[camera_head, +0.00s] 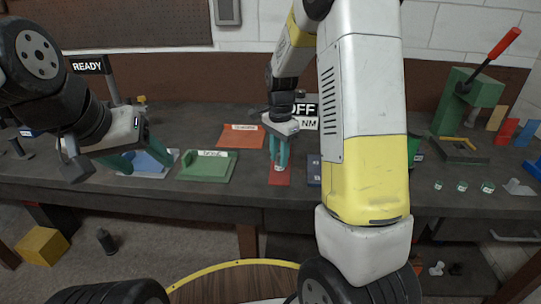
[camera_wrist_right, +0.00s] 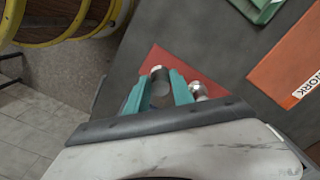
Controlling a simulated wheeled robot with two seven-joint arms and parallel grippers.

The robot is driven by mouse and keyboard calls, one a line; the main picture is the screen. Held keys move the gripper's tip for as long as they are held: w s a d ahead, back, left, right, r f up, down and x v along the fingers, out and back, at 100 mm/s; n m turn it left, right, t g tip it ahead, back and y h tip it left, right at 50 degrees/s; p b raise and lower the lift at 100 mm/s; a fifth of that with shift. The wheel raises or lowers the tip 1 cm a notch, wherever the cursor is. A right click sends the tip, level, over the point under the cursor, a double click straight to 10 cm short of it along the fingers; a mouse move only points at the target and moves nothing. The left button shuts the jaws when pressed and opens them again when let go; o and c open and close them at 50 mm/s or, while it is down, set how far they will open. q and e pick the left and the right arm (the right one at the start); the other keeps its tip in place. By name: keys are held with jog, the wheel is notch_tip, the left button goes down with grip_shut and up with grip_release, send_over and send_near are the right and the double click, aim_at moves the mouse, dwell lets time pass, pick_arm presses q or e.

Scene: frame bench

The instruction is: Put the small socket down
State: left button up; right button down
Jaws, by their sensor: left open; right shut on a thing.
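My right gripper (camera_head: 279,158) points down over the red mat (camera_head: 280,178) on the bench. I cannot tell whether the socket touches the red mat (camera_wrist_right: 205,84). A second shiny metal piece (camera_wrist_right: 198,91) is beside the right-hand finger in that view, over the mat. My left gripper (camera_head: 140,160) is open and empty near the blue tray (camera_head: 150,164) at the left.
A green tray (camera_head: 225,168) lies left of the red mat, and an orange-red board (camera_head: 236,136) lies behind it. A dark blue block (camera_head: 314,170) is right of the mat. A green press (camera_head: 466,108) with a red lever stands at the far right. My right arm hides part of the bench.

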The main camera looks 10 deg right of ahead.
jog(key=shift+w+f, duration=0.1)
jog(key=shift+f, duration=1.65)
jog(key=shift+f, duration=0.1)
jog(key=c, duration=1.1)
grip_release()
